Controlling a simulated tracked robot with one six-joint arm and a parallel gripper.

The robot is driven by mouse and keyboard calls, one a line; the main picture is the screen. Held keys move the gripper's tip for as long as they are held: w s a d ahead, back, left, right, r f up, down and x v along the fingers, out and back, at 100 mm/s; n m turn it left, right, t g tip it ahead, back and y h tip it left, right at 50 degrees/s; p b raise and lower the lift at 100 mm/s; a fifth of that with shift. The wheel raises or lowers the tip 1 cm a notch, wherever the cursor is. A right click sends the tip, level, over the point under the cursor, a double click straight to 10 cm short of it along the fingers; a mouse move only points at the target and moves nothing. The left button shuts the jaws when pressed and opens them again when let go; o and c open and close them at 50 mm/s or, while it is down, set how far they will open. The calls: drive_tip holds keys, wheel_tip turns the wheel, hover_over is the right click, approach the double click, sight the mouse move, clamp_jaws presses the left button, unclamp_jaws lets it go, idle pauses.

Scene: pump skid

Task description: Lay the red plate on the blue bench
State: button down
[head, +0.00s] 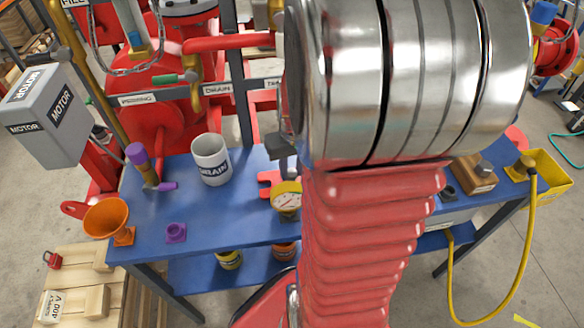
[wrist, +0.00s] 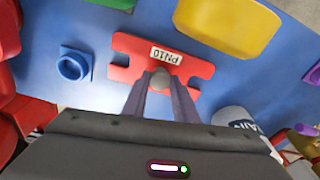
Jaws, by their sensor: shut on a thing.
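The red plate (wrist: 130,62) has notched ends, a white PN10 label and a grey knob in its middle. My gripper (wrist: 163,85) is shut on this knob in the wrist view, with one dark finger on each side. In the head view only the left part of the plate (head: 267,178) shows, with my arm hiding the rest. The plate is over the blue bench (head: 222,215), whose top also fills much of the wrist view (wrist: 60,30). I cannot tell whether the plate touches the bench or hangs just above it.
A white DRAIN mug (head: 211,160) stands left of the plate. A round gauge (head: 286,197) is close in front of it. An orange funnel (head: 108,220) and a small purple piece (head: 176,232) are at the left. In the wrist view, a yellow object (wrist: 225,30) lies close beside the plate.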

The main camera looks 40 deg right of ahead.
drive_tip(key=c, duration=1.4)
unclamp_jaws()
drive_tip(key=shift+c, duration=0.2)
wheel_tip(320, 180, up, 12)
drive_tip(key=s, duration=0.1)
drive_tip(key=shift+s+a, duration=0.15)
drive_tip(key=shift+a, duration=0.1)
drive_tip(key=s+a+r+n+t, duration=0.1)
drive_tip(key=a+r+n+t, duration=0.1)
drive_tip(key=a, duration=0.9)
drive_tip(key=s+a+r+n+t, duration=0.1)
drive_tip(key=a+r+n+t, duration=0.1)
drive_tip(key=a, duration=0.9)
drive_tip(key=shift+s+a+r+n+y, duration=0.3)
drive_tip(key=shift+r+n, duration=0.1)
drive_tip(key=shift+r, duration=0.3)
